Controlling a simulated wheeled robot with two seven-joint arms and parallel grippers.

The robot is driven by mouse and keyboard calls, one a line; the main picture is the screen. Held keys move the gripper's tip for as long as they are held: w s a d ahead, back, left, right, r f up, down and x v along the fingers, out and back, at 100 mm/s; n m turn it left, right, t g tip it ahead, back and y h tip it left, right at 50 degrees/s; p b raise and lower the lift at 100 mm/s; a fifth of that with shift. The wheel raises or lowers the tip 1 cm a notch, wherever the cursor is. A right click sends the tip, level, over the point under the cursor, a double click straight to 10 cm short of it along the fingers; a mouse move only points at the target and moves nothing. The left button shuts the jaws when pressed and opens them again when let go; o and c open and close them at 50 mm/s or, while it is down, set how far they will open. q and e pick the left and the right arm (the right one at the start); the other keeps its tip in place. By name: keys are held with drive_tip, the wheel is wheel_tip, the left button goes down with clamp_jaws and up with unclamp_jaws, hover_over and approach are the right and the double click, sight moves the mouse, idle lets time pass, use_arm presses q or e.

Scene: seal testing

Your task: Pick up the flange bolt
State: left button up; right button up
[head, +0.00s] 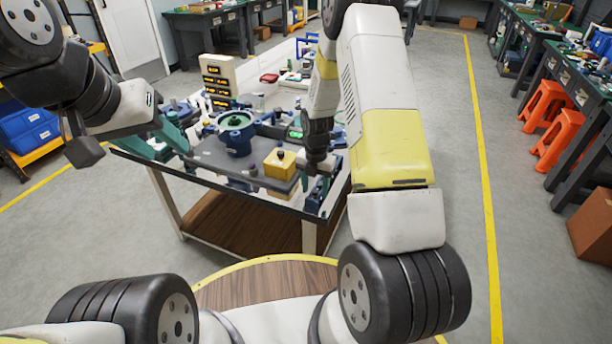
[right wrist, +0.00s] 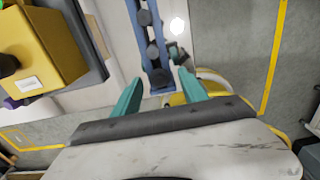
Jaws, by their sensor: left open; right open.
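In the right wrist view a narrow blue rack (right wrist: 137,12) holds several dark round-headed pieces in a row, which look like flange bolts. The nearest dark head (right wrist: 158,78) lies between the fingertips of my right gripper (right wrist: 160,88), apart from both teal fingers. My right gripper (head: 318,186) is open and empty at the table's front right corner; my arm hides part of that area in the head view. My left gripper (head: 172,132) is open and empty over the table's left side.
A yellow block (head: 280,165) with a dark knob stands left of my right gripper; it also shows in the right wrist view (right wrist: 45,40). A blue round fixture (head: 236,140) stands on a grey plate. A cream display box (head: 217,78) is behind.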

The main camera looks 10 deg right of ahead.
clamp_jaws()
drive_tip(key=shift+s, duration=0.1)
idle(0.3)
